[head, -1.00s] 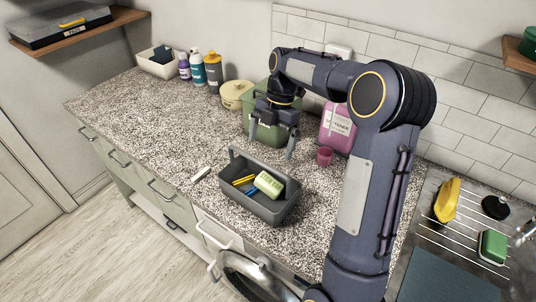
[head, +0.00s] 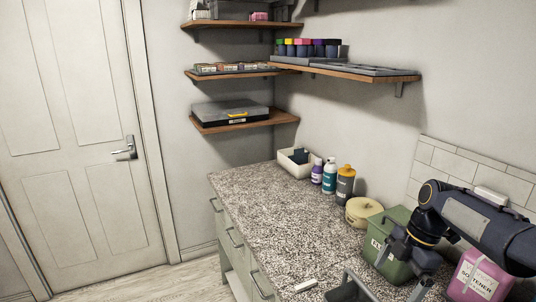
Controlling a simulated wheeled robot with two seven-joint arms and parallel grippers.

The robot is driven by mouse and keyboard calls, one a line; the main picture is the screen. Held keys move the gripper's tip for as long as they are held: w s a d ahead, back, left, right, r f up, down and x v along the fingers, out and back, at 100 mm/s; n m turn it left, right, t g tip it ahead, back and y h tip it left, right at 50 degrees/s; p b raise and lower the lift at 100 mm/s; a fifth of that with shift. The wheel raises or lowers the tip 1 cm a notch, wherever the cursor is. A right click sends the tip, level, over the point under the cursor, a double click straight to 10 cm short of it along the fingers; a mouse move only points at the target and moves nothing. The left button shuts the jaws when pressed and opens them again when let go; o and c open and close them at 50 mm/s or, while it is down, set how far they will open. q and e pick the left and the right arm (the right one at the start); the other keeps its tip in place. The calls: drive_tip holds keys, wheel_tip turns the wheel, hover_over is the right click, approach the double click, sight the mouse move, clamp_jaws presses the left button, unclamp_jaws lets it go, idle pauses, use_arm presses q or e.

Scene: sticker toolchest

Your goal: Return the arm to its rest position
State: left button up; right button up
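My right arm (head: 490,225) comes in from the right edge in the head view. Its gripper (head: 402,277) points down, with its two fingers spread and nothing seen between them. It hangs in front of the green bin (head: 385,228) and beside the pink softener jug (head: 480,275). The grey caddy (head: 350,290) is cut off by the bottom edge, so its contents are hidden. My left gripper is not in view.
A speckled counter (head: 275,220) runs along the wall. A beige tin (head: 362,211), several bottles and a white bin (head: 295,163) stand at its back. The counter's left part is clear.

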drive_tip(key=s+a+r+m+t, duration=0.2)
drive_tip(key=s+a+m, duration=0.1)
drive_tip(key=s+m, duration=0.25)
drive_tip(key=s+a+r+m+t, duration=0.1)
drive_tip(key=s+a+r+m, duration=0.15)
drive_tip(key=s+m, duration=0.35)
drive_tip(key=s+a+f+m+t, duration=0.3)
drive_tip(key=s+a+f+m, duration=0.3)
drive_tip(key=s+m, duration=0.4)
drive_tip(key=shift+s+y, duration=0.3)
drive_tip(key=shift+s, duration=0.05)
